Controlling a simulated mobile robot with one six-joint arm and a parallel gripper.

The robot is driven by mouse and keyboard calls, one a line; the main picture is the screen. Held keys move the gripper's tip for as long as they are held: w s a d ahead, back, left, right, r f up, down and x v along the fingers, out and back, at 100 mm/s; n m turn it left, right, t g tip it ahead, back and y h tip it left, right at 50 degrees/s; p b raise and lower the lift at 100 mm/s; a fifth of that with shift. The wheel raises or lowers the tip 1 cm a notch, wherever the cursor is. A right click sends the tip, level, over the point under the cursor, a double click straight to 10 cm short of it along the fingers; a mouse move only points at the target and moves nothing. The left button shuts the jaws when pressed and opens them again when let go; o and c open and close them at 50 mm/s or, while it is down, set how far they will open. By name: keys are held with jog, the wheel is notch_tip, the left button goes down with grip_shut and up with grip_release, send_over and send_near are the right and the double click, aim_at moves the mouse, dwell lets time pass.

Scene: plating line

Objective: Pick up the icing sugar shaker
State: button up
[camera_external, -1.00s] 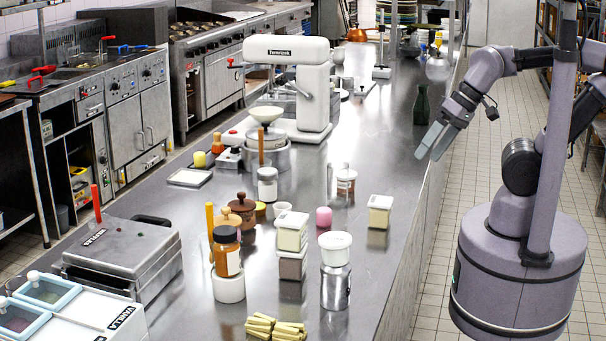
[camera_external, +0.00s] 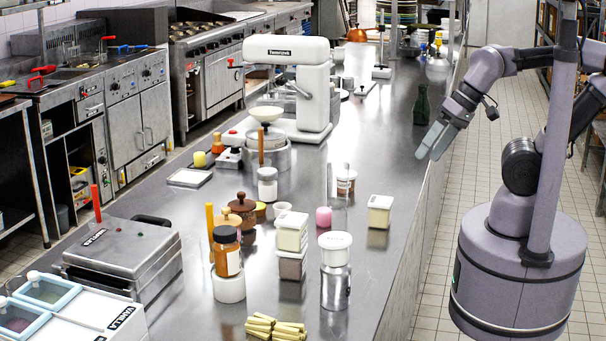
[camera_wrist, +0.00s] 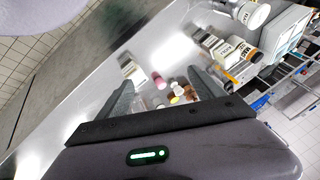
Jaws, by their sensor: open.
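My gripper (camera_external: 432,143) is open and empty, held over the counter's right edge, apart from everything on it. In the wrist view its two dark fingers (camera_wrist: 163,88) stand wide apart, with small jars beyond them. No label reads as icing sugar, so I cannot tell which container is the shaker. Possible ones are a white-lidded canister (camera_external: 335,270) at the front and a pale jar (camera_external: 267,187) with a white top near the mixer. A jar with a reddish-brown band (camera_external: 346,186) stands farther back.
The steel counter (camera_external: 385,275) also holds a cream box (camera_external: 380,212), a pink cup (camera_external: 323,217), stacked tubs (camera_external: 292,233), an orange-brown jar (camera_external: 227,255) and yellow sticks (camera_external: 275,328). A dark green bottle (camera_external: 421,105) stands near my gripper. A stand mixer (camera_external: 287,85) is behind. The counter's right strip is mostly clear.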

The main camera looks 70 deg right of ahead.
jog(key=w+d+r+h, duration=0.1)
jog(key=w+d+r, duration=0.1)
jog(key=w, duration=0.3)
jog(key=w+d+r+h, duration=0.1)
jog(key=w+d, duration=0.1)
jog(key=w, duration=0.4)
jog(key=h+p, duration=0.1)
jog(key=h, duration=0.1)
send_over(273, 172)
jog(key=s+a, duration=0.2)
jog(key=s, duration=0.4)
notch_tip(273, 172, down, 9)
jog(key=shift+h, duration=0.3)
jog(key=b+x, duration=0.1)
jog(key=x, duration=0.3)
jog(key=b+x, duration=0.1)
jog(key=x, duration=0.3)
jog(key=b+x, duration=0.1)
jog(key=x, duration=0.3)
jog(key=shift+w+a+f, duration=0.1)
jog(key=shift+a+f, duration=0.05)
jog(key=shift+a, duration=0.1)
jog(key=b+x, duration=0.1)
jog(key=x, duration=0.2)
jog(key=b+x, duration=0.1)
jog(key=x, duration=0.2)
jog(key=shift+w+a+r, duration=0.1)
jog(key=shift+w+r, duration=0.1)
jog(key=shift+w, duration=0.1)
jog(key=shift+s+r, duration=0.1)
